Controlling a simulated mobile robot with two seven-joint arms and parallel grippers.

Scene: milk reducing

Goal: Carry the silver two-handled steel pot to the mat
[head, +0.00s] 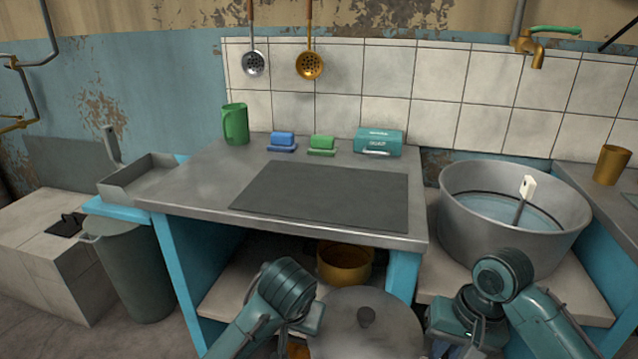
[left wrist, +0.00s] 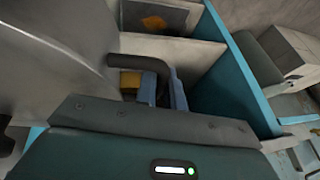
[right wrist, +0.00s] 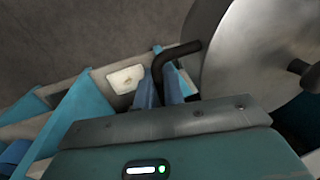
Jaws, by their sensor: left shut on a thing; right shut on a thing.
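The silver steel pot (head: 365,325), lidded with a dark knob, is at the bottom middle of the head view, in front of the counter and partly cut off. The mat (head: 325,193) is a flat dark grey rectangle, bare, on the counter top. My left gripper (left wrist: 160,92) is shut on one dark handle of the pot (left wrist: 50,65) in the left wrist view. My right gripper (right wrist: 168,88) is shut on the other handle in the right wrist view, beside the pot's shiny lid (right wrist: 245,60). In the head view my wrists hide both handles.
A large water-filled tub (head: 465,225) is at right. A brass pot (head: 345,265) sits on the shelf below. The counter's front edge lies before the mat.

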